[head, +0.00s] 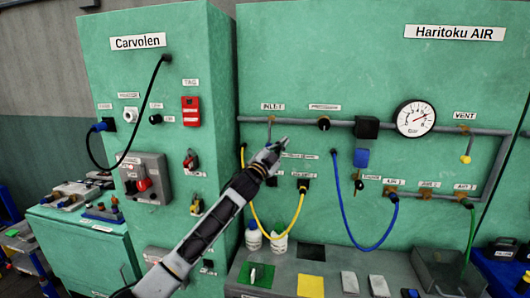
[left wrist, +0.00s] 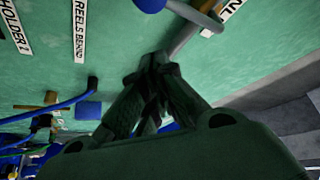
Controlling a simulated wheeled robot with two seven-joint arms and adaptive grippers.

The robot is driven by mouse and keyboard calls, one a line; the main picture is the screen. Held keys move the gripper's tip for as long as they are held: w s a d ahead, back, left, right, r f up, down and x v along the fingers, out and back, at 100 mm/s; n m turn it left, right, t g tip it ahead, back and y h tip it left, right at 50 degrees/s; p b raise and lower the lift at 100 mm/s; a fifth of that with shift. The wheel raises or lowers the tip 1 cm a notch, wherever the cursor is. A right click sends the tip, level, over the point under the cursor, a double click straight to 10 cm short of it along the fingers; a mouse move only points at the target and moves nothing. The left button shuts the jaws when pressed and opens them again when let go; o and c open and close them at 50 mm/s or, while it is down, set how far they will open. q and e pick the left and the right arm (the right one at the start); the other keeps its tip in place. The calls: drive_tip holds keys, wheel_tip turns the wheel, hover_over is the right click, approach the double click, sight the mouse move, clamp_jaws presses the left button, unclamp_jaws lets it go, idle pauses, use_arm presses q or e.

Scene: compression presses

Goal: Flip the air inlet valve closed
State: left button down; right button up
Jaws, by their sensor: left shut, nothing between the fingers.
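The green Haritoku AIR panel (head: 350,60) carries a grey pipe with a label reading roughly INLET (head: 272,107). A small brass-coloured valve fitting (head: 270,121) sits on the pipe just under that label. My left gripper (head: 284,142) is shut and empty, just below and slightly right of the fitting. In the left wrist view my gripper's fingertips (left wrist: 158,60) are together near the grey pipe (left wrist: 188,36). I cannot tell whether the fingers touch the pipe. My right gripper is out of view.
A round pressure gauge (head: 415,118) and a black block (head: 367,127) sit along the pipe. A yellow hose (head: 272,236) and a blue hose (head: 350,225) hang below. A yellow-handled VENT valve (head: 466,158) is at right. The Carvolen cabinet (head: 140,75) stands left.

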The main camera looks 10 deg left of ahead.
use_arm(q)
drive_tip(key=s+a+b, duration=0.1)
drive_tip(key=s+a, duration=0.3)
drive_tip(key=s, duration=0.3)
drive_tip(key=shift+s+a+b, duration=0.15)
drive_tip(key=shift+b, duration=0.2)
idle(0.4)
